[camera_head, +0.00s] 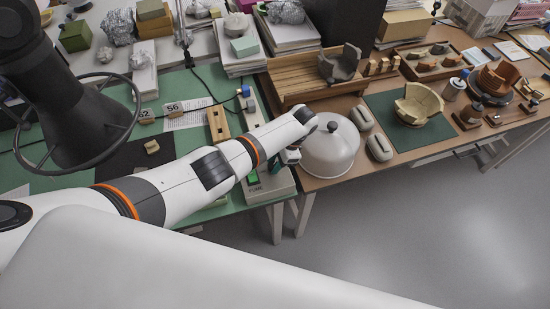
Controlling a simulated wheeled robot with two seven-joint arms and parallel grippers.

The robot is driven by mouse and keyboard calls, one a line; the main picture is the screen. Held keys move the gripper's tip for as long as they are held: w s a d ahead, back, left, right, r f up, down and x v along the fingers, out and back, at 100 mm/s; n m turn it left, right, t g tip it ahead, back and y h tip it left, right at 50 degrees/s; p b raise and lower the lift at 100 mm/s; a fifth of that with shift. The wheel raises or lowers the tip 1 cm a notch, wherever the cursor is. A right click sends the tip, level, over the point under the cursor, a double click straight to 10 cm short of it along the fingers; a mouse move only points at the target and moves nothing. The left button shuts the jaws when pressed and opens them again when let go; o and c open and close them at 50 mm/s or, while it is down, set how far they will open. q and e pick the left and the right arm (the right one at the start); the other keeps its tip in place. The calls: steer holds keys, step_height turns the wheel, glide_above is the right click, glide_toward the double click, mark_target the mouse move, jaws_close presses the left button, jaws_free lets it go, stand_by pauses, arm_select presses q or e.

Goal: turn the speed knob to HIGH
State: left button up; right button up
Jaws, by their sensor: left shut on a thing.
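The control box marked FUME (279,187) is a pale box with a small green display, at the front edge of the green-topped table. My left arm reaches across from the left, and its gripper (287,157) is down at the box's right part. The left gripper is shut on the speed knob, which the arm and fingers hide. The knob's setting and the HIGH mark cannot be read. My right gripper is not in view.
A white dome lid (329,154) with a dark knob stands close right of the left gripper. Two small pale devices (379,147) sit beside it. A green mat (400,138) holds a partial pot (418,104). Open floor lies in front of the tables.

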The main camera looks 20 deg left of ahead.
arm_select(q)
steer(key=m+t+p, duration=0.1)
steer(key=m, duration=0.1)
steer(key=m+p, duration=0.1)
steer(key=m, duration=0.1)
steer(key=shift+s+d+r+m+t+y+p, duration=0.1)
steer(key=shift+s+r+m+t+y+p, duration=0.05)
steer(key=shift+m+t+y+p, duration=0.2)
steer(key=m+t+p, duration=0.1)
steer(key=m+p, duration=0.1)
steer(key=m, duration=0.2)
steer(key=shift+t, duration=0.35)
steer(key=shift+s+f+p, duration=0.1)
steer(key=shift+f+p, duration=0.1)
steer(key=shift+p, duration=0.1)
steer(key=o, duration=1)
steer(key=shift+r, duration=0.15)
steer(key=shift+d+r, duration=0.15)
steer(key=shift+r, duration=0.15)
steer(key=v, duration=1.1)
steer(key=shift+s, duration=0.1)
